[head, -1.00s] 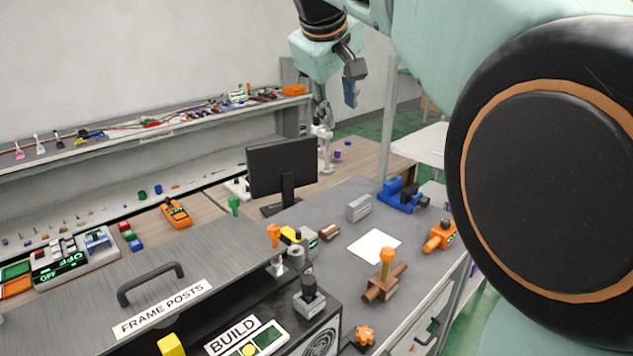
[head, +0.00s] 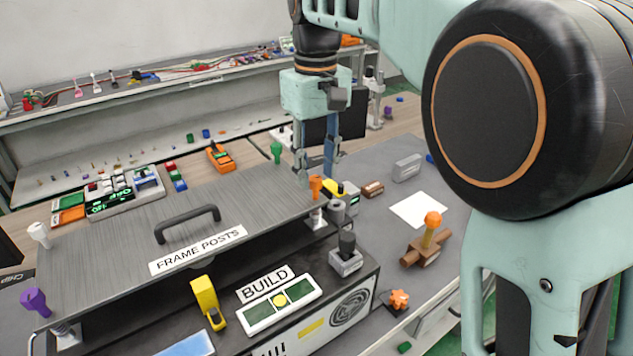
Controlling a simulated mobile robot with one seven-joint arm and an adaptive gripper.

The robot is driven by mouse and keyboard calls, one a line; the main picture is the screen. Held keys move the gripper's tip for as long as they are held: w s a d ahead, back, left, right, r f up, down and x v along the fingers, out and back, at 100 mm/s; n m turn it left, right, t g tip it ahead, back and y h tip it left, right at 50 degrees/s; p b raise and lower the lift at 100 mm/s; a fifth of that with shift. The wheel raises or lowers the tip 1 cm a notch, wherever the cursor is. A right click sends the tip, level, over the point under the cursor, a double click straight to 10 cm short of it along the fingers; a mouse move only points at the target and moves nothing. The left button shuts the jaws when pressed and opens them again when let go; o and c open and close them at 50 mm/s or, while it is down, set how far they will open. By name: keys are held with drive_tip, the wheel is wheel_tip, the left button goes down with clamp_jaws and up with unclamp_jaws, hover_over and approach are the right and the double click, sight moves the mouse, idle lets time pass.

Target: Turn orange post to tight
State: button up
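The orange post (head: 316,187) stands upright at the right front corner of the grey frame-posts plate (head: 120,225), on a pale metal base. My gripper (head: 315,178) points down at this corner with its two fingers apart. In the picture its fingertips lie to either side of the orange post's top; I cannot tell whether they are around it or behind it, and no contact is clear. A green post (head: 276,152), a white post (head: 38,235) and a purple post (head: 33,300) stand at the plate's other corners.
A black handle (head: 188,222) rises from the plate. A yellow lever (head: 208,300), a BUILD panel (head: 268,302) and a grey lever block (head: 346,258) stand in front. A wooden block with an orange-knobbed lever (head: 428,238) is at right. A dark monitor (head: 350,130) stands behind my gripper.

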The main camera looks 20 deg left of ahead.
sight(316, 199)
drive_tip(key=shift+f, duration=1.35)
drive_tip(key=shift+c, duration=0.7)
clamp_jaws()
